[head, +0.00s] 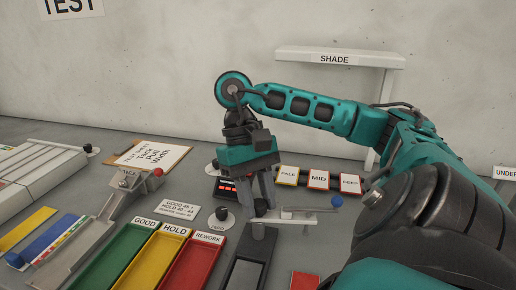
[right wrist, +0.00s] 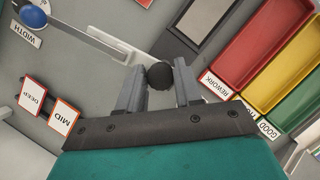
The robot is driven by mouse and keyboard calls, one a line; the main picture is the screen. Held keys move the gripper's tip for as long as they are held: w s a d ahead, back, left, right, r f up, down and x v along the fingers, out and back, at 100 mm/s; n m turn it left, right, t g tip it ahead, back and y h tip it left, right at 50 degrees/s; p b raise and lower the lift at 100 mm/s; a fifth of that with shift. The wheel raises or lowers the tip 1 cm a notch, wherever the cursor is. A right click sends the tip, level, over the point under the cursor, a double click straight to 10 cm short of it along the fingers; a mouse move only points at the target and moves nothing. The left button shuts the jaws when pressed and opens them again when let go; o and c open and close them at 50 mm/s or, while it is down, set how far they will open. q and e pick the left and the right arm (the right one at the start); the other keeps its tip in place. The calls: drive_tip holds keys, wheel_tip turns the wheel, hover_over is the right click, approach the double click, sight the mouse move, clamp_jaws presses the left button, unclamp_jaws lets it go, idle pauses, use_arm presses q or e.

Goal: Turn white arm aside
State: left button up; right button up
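A thin white arm (head: 300,209) with a blue ball (head: 336,201) at its end reaches right from the fixture behind the coloured trays. The blue ball also shows at the upper left of the right wrist view (right wrist: 29,14), beside a WIDTH label. My right gripper (head: 262,198) points down at the arm's left end, its fingers apart. A black round knob (right wrist: 160,75) sits between its fingertips in the right wrist view; whether they touch it I cannot tell. The arm's pivot end is partly hidden by the fingers. My left gripper is not in view.
Green, yellow and red trays (head: 191,262) stand in front, left of a dark grey plate (head: 245,272). A black ZERO knob (head: 221,213) is close left of the gripper. PALE, MID and DEEP cards (head: 318,180) stand behind. A clipboard (head: 152,155) lies farther left.

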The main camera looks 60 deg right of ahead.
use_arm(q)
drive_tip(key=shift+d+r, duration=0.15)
use_arm(e)
drive_tip(key=shift+o, duration=0.4)
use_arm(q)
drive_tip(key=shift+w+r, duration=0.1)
use_arm(e)
drive_tip(key=shift+r, duration=0.25)
use_arm(q)
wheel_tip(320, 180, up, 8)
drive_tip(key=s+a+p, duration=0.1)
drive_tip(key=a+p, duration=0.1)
drive_tip(key=p, duration=0.9)
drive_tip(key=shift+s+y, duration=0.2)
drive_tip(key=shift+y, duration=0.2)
use_arm(e)
drive_tip(key=v, duration=1.2)
drive_tip(key=shift+w, duration=0.15)
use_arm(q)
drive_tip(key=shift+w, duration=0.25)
use_arm(e)
drive_tip(key=shift+d+r, duration=0.1)
